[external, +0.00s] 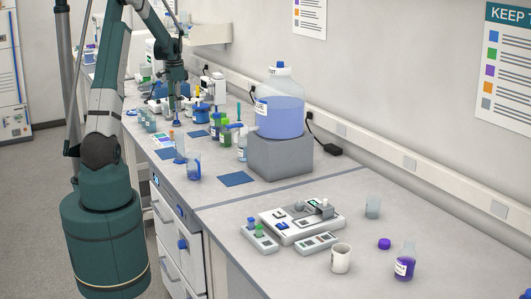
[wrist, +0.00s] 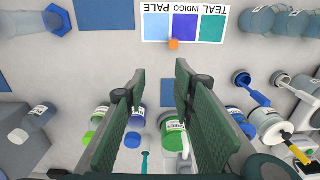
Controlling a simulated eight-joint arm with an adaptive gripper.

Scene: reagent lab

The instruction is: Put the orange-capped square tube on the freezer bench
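The orange cap of the square tube (wrist: 174,44) shows in the wrist view, at the edge of a colour card lettered TEAL, INDIGO, PALE (wrist: 156,27). I see it from above, so the tube body is mostly hidden. In the external view a small orange spot (external: 171,134) by the card appears to be this cap. My gripper (wrist: 160,72) is open and empty, with its fingers pointing toward the card; the cap lies beyond the fingertips. In the external view my gripper (external: 173,108) hangs over the far bench. I cannot tell which surface is the freezer bench.
Green-, blue- and lime-capped bottles crowd around my fingers, including a green-capped bottle (wrist: 174,130). A large blue carboy (external: 279,105) stands on a grey block. The near bench holds a balance (external: 300,222), a white mug (external: 341,258) and a purple bottle (external: 404,264).

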